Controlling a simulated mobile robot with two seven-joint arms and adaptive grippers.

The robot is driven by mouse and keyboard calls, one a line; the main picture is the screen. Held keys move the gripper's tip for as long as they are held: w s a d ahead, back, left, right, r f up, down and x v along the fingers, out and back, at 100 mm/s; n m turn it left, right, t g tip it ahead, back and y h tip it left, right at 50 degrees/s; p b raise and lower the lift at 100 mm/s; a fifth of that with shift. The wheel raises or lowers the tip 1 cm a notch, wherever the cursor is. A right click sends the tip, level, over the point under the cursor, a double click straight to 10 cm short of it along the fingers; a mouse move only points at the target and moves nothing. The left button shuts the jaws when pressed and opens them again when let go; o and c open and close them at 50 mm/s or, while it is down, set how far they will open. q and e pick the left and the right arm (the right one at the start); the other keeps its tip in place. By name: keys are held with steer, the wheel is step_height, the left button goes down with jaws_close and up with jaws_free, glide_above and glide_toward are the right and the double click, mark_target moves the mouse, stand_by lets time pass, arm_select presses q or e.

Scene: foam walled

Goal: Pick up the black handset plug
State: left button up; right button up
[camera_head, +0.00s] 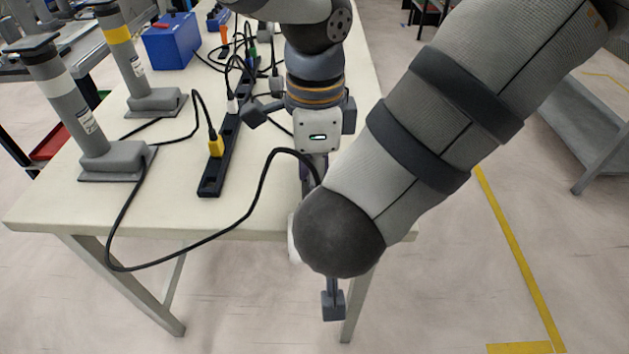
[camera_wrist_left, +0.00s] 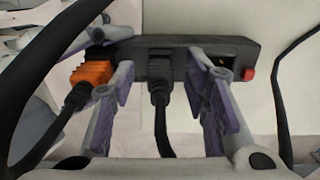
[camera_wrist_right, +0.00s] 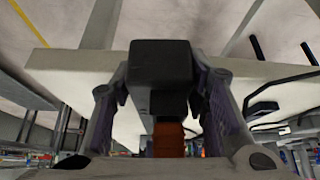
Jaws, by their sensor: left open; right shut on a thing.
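A black block-shaped plug (camera_wrist_right: 162,68), with a brown-orange part behind it, is held between the fingers of my right gripper (camera_wrist_right: 160,88). In the head view this gripper is mostly hidden behind my right arm. A black cable (camera_head: 262,185) from the near grey handset (camera_head: 70,100) curves over the table's front edge and ends behind that arm. My left gripper (camera_head: 302,112) is over the table. In the left wrist view its open fingers (camera_wrist_left: 158,80) stand either side of another black plug (camera_wrist_left: 160,88), seated in a black power strip (camera_wrist_left: 215,48); I cannot tell whether they touch it.
A yellow plug (camera_head: 216,145) sits in the near power strip (camera_head: 216,172). A second handset (camera_head: 122,50) stands behind the first on the table (camera_head: 60,208). An orange plug (camera_wrist_left: 92,72) is beside the left fingers. A blue box (camera_head: 172,42) stands farther back.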

arm_select(q)
jaws_close()
step_height(320, 180, up, 10)
steer(key=shift+r, duration=0.1)
arm_select(e)
steer(key=o, duration=1.2)
steer(key=shift+c, duration=0.2)
